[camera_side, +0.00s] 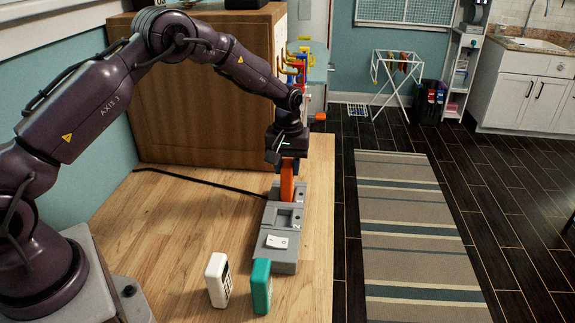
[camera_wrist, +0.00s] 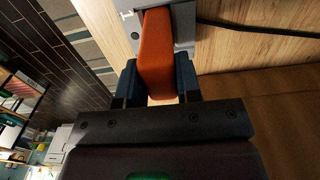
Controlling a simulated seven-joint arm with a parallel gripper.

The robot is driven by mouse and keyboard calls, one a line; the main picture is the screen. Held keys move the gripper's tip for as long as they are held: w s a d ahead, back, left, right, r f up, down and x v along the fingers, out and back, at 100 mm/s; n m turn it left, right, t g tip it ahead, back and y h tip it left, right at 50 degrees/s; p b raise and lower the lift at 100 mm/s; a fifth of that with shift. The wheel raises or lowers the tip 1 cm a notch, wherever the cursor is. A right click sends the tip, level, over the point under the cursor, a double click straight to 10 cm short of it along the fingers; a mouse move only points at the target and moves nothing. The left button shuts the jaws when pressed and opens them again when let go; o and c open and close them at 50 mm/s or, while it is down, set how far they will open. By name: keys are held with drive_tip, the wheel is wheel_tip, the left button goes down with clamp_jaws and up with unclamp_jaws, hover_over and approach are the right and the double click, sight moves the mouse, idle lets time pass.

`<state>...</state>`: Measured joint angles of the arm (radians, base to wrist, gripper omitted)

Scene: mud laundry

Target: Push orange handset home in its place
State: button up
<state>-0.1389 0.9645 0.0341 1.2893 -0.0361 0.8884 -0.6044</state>
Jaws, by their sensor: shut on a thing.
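The orange handset (camera_side: 287,184) stands upright at the far end of the grey charging base (camera_side: 285,255) on the wooden table. My gripper (camera_side: 288,163) is above that end and shut on the handset. In the wrist view, the orange handset (camera_wrist: 157,55) is between my gripper's two dark fingers (camera_wrist: 160,82), and its lower end meets the grey base (camera_wrist: 184,22). How deep it sits in its slot is hidden. A white handset (camera_side: 218,280) and a teal handset (camera_side: 261,287) stand upright on the table near the front of the base.
The base has an empty middle recess (camera_side: 285,217) and a white piece (camera_side: 277,242) near its front. A black cable (camera_side: 205,180) runs left from the base. A wooden cabinet (camera_side: 190,90) stands behind. The table's right edge is close to the base. Left table is clear.

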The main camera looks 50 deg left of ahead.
drive_tip(key=shift+f, duration=0.45)
idle(1.1)
drive_tip(key=o, duration=0.9)
drive_tip(key=shift+c, duration=0.2)
drive_tip(key=c, duration=0.4)
drive_tip(key=shift+r, duration=4.05)
